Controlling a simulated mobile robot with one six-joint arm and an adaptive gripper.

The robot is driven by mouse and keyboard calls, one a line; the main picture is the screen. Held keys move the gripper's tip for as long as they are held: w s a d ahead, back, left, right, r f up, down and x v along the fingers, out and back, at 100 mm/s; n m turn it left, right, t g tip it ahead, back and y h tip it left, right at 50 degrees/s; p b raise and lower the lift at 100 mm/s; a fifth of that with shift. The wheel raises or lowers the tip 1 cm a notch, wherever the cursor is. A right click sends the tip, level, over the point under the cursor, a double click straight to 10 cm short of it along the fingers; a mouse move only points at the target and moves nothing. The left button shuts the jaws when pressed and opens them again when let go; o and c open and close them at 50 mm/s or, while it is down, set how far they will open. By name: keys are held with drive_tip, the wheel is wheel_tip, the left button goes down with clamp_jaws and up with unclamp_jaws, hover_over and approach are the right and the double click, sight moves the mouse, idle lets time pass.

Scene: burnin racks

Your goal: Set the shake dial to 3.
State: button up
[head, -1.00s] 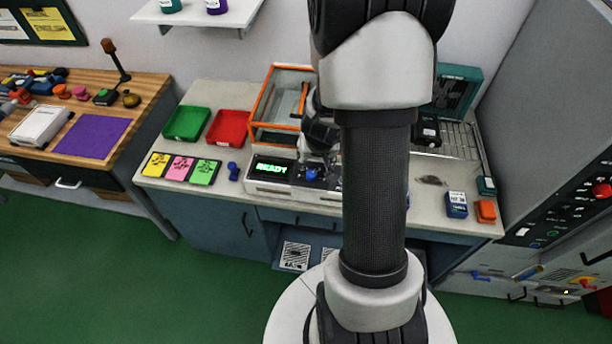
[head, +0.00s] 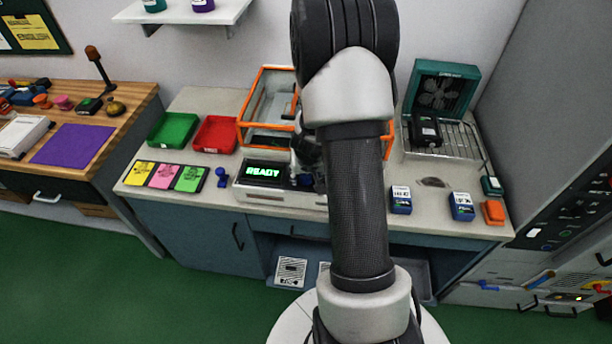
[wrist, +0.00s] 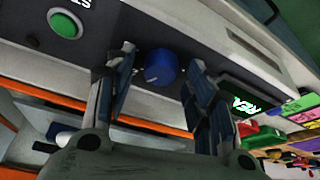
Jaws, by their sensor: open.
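The shake dial is a round blue knob (wrist: 159,68) with a small pale mark, on the dark front panel of the white-and-grey machine (head: 284,196). In the wrist view my gripper (wrist: 161,60) is open, with one finger on each side of the knob. I cannot tell whether either finger touches it. The display (head: 264,172) reads READY in green; it also shows partly in the wrist view (wrist: 245,104). In the head view my arm and gripper hide most of the knob and the machine's right part. The dial's numbers are not readable.
A green button (wrist: 65,24) sits on the same panel. An orange-framed clear enclosure (head: 242,135) stands behind the machine. Green (head: 172,130) and red (head: 215,134) trays and coloured cards (head: 163,176) lie to the left. Blue boxes (head: 401,200) stand to the right.

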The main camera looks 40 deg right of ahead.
drive_tip(key=shift+c, duration=0.4)
drive_tip(key=c, duration=1)
drive_tip(key=shift+o, duration=0.2)
drive_tip(key=shift+a+r+p, duration=0.1)
drive_tip(key=shift+r+p, duration=0.05)
drive_tip(key=shift+p, duration=0.7)
drive_tip(key=m+p, duration=0.1)
drive_tip(key=p, duration=0.2)
drive_tip(key=m+p, duration=0.1)
drive_tip(key=p, duration=0.2)
drive_tip(key=shift+a+r+m+g+h+p, duration=0.1)
drive_tip(key=shift+r+m+g+h+p, duration=0.2)
drive_tip(key=shift+g+p, duration=0.1)
drive_tip(key=m+g+p, duration=0.1)
drive_tip(key=m+p, duration=0.2)
drive_tip(key=p, duration=0.7)
drive_tip(key=shift+w+m+h, duration=0.1)
drive_tip(key=shift+m+h, duration=0.3)
drive_tip(key=m+g+p, duration=0.1)
drive_tip(key=m+p, duration=0.1)
drive_tip(key=p, duration=0.2)
drive_tip(key=shift+w+f, duration=0.1)
drive_tip(key=shift+f, duration=0.1)
drive_tip(key=shift+f+m+g+h+p, duration=0.15)
drive_tip(key=shift+m+g+p, duration=0.2)
drive_tip(key=shift+m+p, duration=0.35)
drive_tip(key=shift+f+m+g+h+p, duration=0.15)
drive_tip(key=shift+m+g+p, duration=0.25)
drive_tip(key=shift+m, duration=0.6)
